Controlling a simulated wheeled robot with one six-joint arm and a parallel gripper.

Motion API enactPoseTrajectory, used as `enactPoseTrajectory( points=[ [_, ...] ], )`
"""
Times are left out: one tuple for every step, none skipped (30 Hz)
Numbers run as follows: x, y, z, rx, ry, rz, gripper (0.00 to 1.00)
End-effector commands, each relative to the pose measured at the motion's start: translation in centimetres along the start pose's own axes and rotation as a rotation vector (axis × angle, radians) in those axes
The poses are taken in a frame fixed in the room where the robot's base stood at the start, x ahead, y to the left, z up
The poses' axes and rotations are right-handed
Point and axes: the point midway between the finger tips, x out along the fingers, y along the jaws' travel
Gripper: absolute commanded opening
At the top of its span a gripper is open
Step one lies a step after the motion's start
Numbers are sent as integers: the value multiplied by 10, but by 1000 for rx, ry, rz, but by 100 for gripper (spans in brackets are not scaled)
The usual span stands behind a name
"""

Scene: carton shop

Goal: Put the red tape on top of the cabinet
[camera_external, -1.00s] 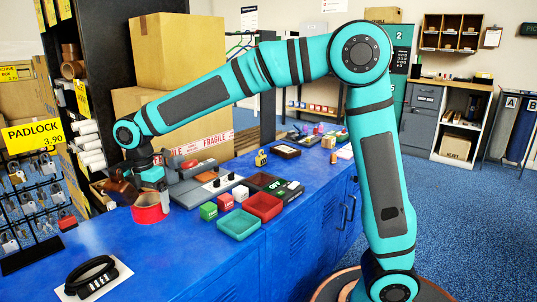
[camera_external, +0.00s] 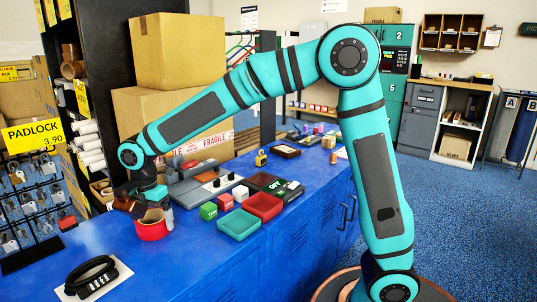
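The red tape (camera_external: 151,230) is a short, wide ring at the left part of the blue cabinet top (camera_external: 105,240). My gripper (camera_external: 152,212) points down at it, with a dark finger at its left and a grey finger at its right rim. It appears shut on the tape, though the finger contact is small and partly hidden. The tape's lower edge looks at or just above the blue surface; I cannot tell if it touches. The blue cabinet has doors with dark handles on its right side.
A black combination lock (camera_external: 91,277) lies on a white card in front. A padlock rack (camera_external: 32,205) stands left. A teal tray (camera_external: 238,224), a red tray (camera_external: 264,206) and small boxes lie to the right. Large cartons (camera_external: 178,52) stand behind. Blue surface between lock and tape is clear.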

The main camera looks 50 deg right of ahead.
Motion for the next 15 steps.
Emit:
enactPoseTrajectory(
  points=[
    [0,0,0,0,0,0,100],
    [0,0,0,0,0,0,100],
    [0,0,0,0,0,0,100],
    [0,0,0,0,0,0,100],
    [0,0,0,0,0,0,100],
    [0,0,0,0,0,0,100],
    [-1,0,0,0,0,0,100],
    [-2,0,0,0,0,0,100],
    [-4,0,0,0,0,1,100],
    [-6,0,0,0,0,1,100],
    [-9,0,0,0,0,2,100],
    [-14,0,0,0,0,2,100],
    [-18,0,0,0,0,2,100],
    [-22,0,0,0,0,2,100],
    [-30,1,0,0,0,3,100]
  ],
)
